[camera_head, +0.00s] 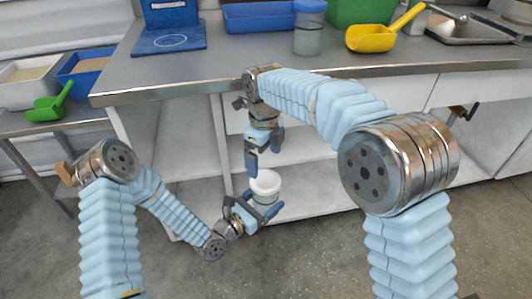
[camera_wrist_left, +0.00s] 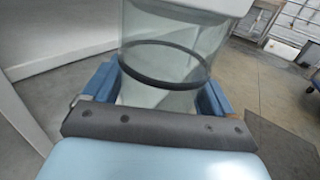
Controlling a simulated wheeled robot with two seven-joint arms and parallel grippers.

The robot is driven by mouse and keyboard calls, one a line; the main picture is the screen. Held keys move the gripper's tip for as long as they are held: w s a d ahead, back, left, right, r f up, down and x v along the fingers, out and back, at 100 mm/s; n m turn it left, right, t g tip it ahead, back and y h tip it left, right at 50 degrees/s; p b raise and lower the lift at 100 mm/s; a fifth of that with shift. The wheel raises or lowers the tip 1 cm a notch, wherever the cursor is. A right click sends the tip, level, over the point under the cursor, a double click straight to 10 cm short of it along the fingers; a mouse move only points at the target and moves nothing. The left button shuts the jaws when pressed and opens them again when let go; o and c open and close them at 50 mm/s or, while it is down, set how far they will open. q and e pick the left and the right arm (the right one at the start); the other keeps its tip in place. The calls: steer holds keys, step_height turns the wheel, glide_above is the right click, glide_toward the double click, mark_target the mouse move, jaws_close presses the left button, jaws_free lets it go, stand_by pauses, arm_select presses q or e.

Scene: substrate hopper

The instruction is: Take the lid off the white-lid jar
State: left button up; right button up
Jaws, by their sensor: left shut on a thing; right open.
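The white-lid jar (camera_head: 265,198) is held in the air in front of the bench by my left gripper (camera_head: 258,214), which is shut around its body. The jar's white lid (camera_head: 266,182) is on top. In the left wrist view the clear jar (camera_wrist_left: 165,50) with a dark ring sits between the blue fingers, and a strip of the white lid (camera_wrist_left: 205,5) shows at the top edge. My right gripper (camera_head: 263,160) is open, pointing down just above the lid. I cannot tell whether its fingertips touch the lid.
The grey bench (camera_head: 230,60) carries a blue scale (camera_head: 168,38), a blue-lid jar (camera_head: 308,30), a blue tray (camera_head: 258,17), a green bin (camera_head: 360,10), a yellow scoop (camera_head: 375,37) and a sink. A side table at left holds bins and a green scoop (camera_head: 48,106). Shelves lie behind the grippers.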

mark_target(265, 179)
step_height(265, 179, down, 7)
steer(key=shift+f, duration=0.1)
stand_by(0.3)
